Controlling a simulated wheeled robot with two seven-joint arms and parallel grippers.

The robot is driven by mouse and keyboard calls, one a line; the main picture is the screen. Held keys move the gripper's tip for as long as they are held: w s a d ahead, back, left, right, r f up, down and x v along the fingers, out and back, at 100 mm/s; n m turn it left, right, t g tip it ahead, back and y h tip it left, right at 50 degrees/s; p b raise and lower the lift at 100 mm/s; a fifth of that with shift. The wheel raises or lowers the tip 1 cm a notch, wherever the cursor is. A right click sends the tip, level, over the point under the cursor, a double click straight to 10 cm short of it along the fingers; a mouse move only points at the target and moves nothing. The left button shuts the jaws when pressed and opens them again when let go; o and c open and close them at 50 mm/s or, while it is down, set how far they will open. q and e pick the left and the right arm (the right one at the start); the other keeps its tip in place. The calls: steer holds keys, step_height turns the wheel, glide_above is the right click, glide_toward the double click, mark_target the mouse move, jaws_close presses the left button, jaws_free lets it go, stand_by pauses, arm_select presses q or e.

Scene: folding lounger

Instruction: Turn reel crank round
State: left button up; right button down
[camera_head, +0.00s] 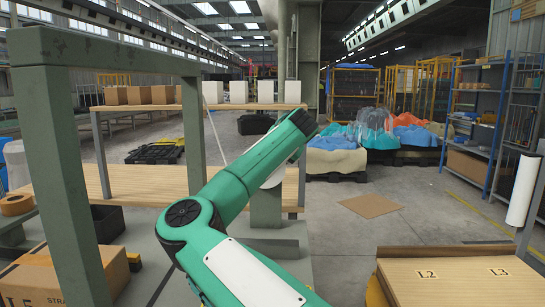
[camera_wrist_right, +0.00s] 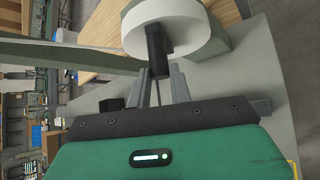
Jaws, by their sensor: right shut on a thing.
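The reel is a white disc (camera_wrist_right: 180,28) on a grey-green stand, at the top of the right wrist view. A dark crank handle (camera_wrist_right: 157,42) sticks out from its face. My right gripper (camera_wrist_right: 158,78) is shut on the crank handle, with its grey fingers on either side of the handle's lower end. In the head view only a part of the white reel (camera_head: 275,178) shows behind my green arm, above the grey-green stand (camera_head: 266,207). There my arm hides the crank and the right gripper. My left gripper is in neither view.
A grey-green frame post (camera_head: 62,170) stands at the left. A wooden bench (camera_head: 150,182) lies behind the reel, under a shelf with brown and white boxes. A cardboard box (camera_head: 50,280) is at the lower left. A wooden board (camera_head: 460,283) marked L2 and L3 is at the lower right.

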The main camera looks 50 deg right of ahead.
steer(key=shift+f, duration=0.1)
steer(key=c, duration=1.3)
jaws_free()
steer(key=shift+o, duration=0.2)
steer(key=v, duration=1.3)
steer(key=shift+s+r+b, duration=0.3)
steer(key=shift+r+b, duration=0.05)
